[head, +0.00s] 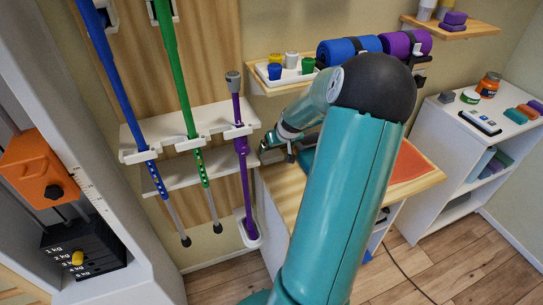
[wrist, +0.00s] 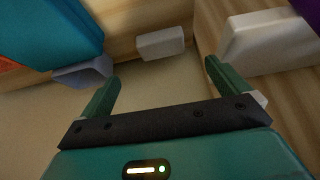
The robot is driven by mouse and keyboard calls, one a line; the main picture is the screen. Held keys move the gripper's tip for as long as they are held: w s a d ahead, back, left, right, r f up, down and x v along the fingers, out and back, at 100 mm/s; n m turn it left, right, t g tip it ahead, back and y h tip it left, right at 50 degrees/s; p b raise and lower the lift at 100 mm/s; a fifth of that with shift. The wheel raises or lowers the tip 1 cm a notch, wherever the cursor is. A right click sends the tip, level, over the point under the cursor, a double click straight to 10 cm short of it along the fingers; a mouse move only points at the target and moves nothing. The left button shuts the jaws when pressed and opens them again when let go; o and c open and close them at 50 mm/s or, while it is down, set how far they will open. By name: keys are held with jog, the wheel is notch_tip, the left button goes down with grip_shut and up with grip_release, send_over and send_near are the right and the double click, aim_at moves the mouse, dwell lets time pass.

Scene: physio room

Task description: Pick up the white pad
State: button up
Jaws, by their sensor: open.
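A small white block, which looks like the white pad (wrist: 160,43), shows in the wrist view beyond my fingertips, at the edge of a wooden surface. My gripper (wrist: 161,70) is open, its two green fingers apart, with nothing between them. The pad appears ahead of the gap and apart from the fingers. In the head view my gripper (head: 272,154) is small, at the left end of the wooden desk near the wall. I cannot make out the pad in that view.
A blue-grey block (wrist: 84,72) lies near the left finger, beside a teal item (wrist: 45,30). A white bracket (wrist: 268,42) is close to the right finger. The purple crutch (head: 243,165) stands left of the desk (head: 418,160). A shelf tray (head: 285,76) is above.

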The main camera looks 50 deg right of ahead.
aim_at(272, 155)
jog(key=x, duration=1)
jog(key=shift+w, duration=0.1)
jog(key=shift+c, duration=0.4)
jog(key=c, duration=0.9)
